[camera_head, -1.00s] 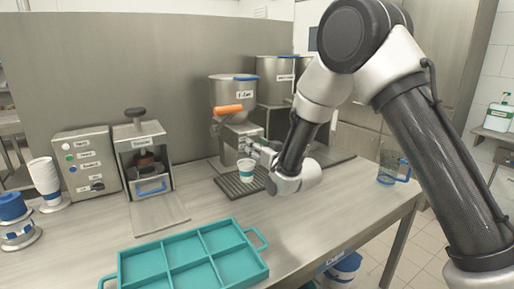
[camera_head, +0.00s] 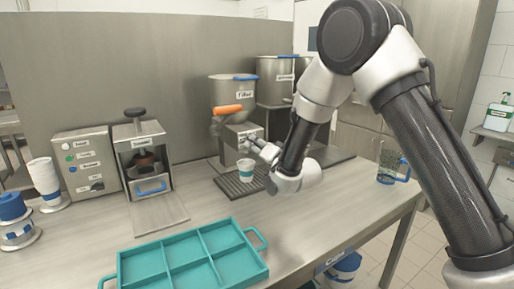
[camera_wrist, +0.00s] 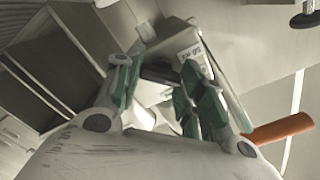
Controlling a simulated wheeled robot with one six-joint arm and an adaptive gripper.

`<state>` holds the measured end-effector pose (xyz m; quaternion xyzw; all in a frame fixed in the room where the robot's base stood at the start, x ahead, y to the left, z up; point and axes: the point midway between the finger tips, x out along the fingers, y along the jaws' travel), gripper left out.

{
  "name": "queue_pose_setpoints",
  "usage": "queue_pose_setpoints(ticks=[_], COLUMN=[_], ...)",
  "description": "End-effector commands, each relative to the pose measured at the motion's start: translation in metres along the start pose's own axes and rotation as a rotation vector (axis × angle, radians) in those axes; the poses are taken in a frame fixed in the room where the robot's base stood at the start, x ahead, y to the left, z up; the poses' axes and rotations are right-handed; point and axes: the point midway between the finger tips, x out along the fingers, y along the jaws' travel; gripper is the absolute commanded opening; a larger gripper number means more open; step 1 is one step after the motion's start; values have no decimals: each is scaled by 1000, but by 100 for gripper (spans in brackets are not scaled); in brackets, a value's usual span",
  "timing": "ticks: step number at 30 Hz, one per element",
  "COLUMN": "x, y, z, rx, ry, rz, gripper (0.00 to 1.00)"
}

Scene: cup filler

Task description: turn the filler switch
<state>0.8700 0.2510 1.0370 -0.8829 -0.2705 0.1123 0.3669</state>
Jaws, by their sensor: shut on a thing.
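The filler (camera_head: 232,92) is a metal hopper with a blue-edged rim and an orange handle (camera_head: 228,109), standing at the back of the counter. Its labelled white body also shows in the wrist view (camera_wrist: 185,48). My gripper (camera_head: 251,141) is at the front right of the filler body, just above and beside the cup. In the wrist view, the green-padded fingers of my gripper (camera_wrist: 158,88) stand on either side of a small part at the filler's front, the switch, mostly hidden by them. A white and teal cup (camera_head: 246,170) stands upright on the drip tray (camera_head: 236,188) below.
A teal divided tray (camera_head: 190,262) lies at the counter's front. A sealing machine (camera_head: 143,160), a button box (camera_head: 86,165) and stacked cups (camera_head: 46,178) stand at the left. A clear jug (camera_head: 392,167) stands at the right. The counter between the tray and jug is clear.

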Motion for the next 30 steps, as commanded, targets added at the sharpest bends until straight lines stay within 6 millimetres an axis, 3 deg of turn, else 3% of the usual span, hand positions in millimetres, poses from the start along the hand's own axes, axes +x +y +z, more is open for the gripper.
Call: queue_pose_setpoints(ticks=[14,15,18,30], x=[0,0,0,-7], y=[1,1,1,0], z=[0,0,0,0], rx=[15,15,15,14], ry=[0,0,0,-1], rz=[2,2,2,1], gripper=[15,44,61,61])
